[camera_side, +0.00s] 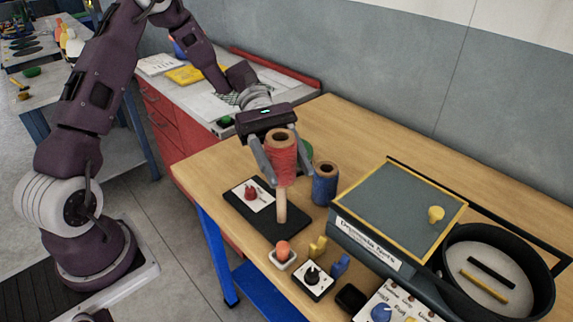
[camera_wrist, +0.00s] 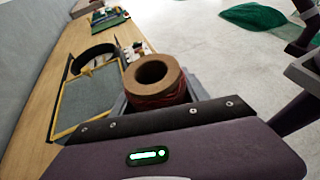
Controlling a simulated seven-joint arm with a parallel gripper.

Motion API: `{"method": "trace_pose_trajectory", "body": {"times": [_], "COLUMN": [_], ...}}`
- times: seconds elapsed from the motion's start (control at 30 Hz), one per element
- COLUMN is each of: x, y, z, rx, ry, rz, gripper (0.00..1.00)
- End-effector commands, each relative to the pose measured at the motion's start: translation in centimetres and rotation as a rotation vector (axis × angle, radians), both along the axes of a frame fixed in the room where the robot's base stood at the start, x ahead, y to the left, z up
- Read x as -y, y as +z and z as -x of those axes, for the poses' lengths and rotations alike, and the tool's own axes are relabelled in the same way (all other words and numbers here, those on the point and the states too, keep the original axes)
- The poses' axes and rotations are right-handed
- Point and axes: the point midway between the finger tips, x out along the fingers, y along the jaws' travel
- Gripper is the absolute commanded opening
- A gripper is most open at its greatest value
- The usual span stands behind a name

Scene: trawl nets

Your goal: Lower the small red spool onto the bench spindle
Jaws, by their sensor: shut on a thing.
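My gripper (camera_side: 287,167) is shut on the red spool (camera_side: 282,158), with a finger on each side. The spool is red thread on a brown hollow tube, held about upright. In the wrist view, its brown open top (camera_wrist: 154,73) faces the camera and hides most of what lies below. The pale wooden bench spindle (camera_side: 281,207) stands on a black base (camera_side: 281,228). In the side view it shows directly below the spool. Its upper end meets the spool's lower edge in the picture, and I cannot tell whether the tip is inside the tube.
A blue spool (camera_side: 325,185) stands close to the right of the spindle. A white card (camera_side: 238,196) with a red item lies on the base's left. A grey box with a yellow rim (camera_side: 392,205) and a black round pan (camera_side: 540,290) stand at right.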

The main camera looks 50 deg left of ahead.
Motion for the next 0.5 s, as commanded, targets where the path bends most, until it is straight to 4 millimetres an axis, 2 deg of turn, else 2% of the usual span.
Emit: {"method": "trace_pose_trajectory", "body": {"times": [0.5], "x": [0.01], "y": [-0.46], "z": [-0.01], "rx": [0.0], "ry": [0.0], "rz": [0.001], "gripper": [0.08]}}
